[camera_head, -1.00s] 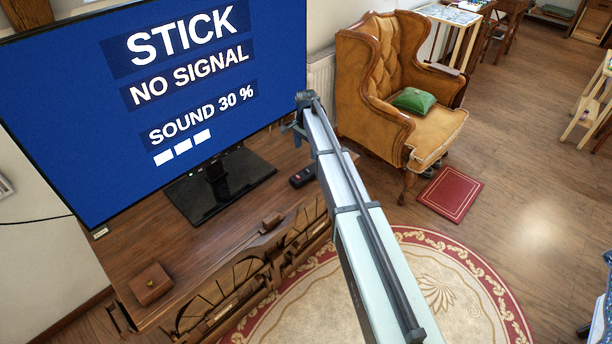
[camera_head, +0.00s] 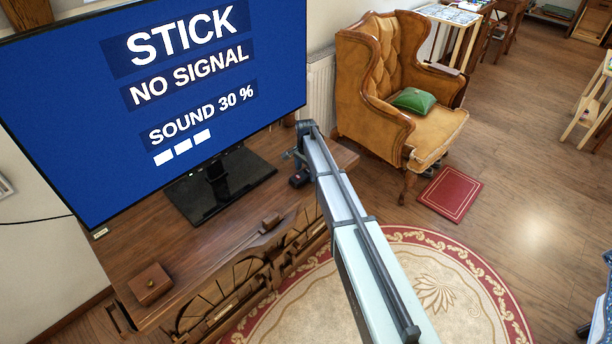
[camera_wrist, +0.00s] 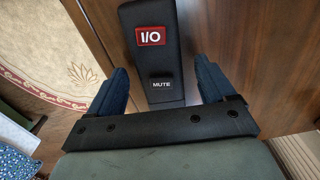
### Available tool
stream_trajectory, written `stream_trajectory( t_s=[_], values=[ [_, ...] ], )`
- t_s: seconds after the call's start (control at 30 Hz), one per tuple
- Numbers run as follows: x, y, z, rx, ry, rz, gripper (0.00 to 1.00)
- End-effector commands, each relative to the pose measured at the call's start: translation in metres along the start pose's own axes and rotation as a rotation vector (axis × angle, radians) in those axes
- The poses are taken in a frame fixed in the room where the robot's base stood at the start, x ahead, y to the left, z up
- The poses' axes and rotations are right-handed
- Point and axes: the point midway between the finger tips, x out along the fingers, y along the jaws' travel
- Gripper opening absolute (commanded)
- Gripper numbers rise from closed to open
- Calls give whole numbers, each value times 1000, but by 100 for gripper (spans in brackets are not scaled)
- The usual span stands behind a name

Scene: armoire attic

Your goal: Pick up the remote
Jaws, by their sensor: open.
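The remote (camera_wrist: 158,68) is black, with a red I/O button and a MUTE button. In the wrist view it lies between the two blue fingers of my gripper (camera_wrist: 158,92), which are open with a gap on each side of it. In the head view the remote (camera_head: 299,179) lies on the wooden TV cabinet (camera_head: 150,245), right of the TV stand, and is partly hidden by my gripper (camera_head: 296,158) and arm. How far the fingertips are above the cabinet top I cannot tell.
A large TV (camera_head: 170,90) on a black stand (camera_head: 220,187) is left of my gripper. A small wooden box (camera_head: 150,283) sits at the cabinet's front left. An orange armchair (camera_head: 385,85) and a round rug (camera_head: 440,285) are to the right.

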Motion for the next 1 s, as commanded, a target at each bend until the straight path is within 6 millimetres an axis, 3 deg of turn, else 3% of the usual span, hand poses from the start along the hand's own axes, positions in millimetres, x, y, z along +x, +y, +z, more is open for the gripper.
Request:
stream_trajectory(
  t_s=[0.27, 0.9, 1.0],
  values=[
    [3, 0, 0, 0, 0, -1, 81],
    [3, 0, 0, 0, 0, 0, 20],
    [3, 0, 0, 0, 1, -1, 19]
  ],
)
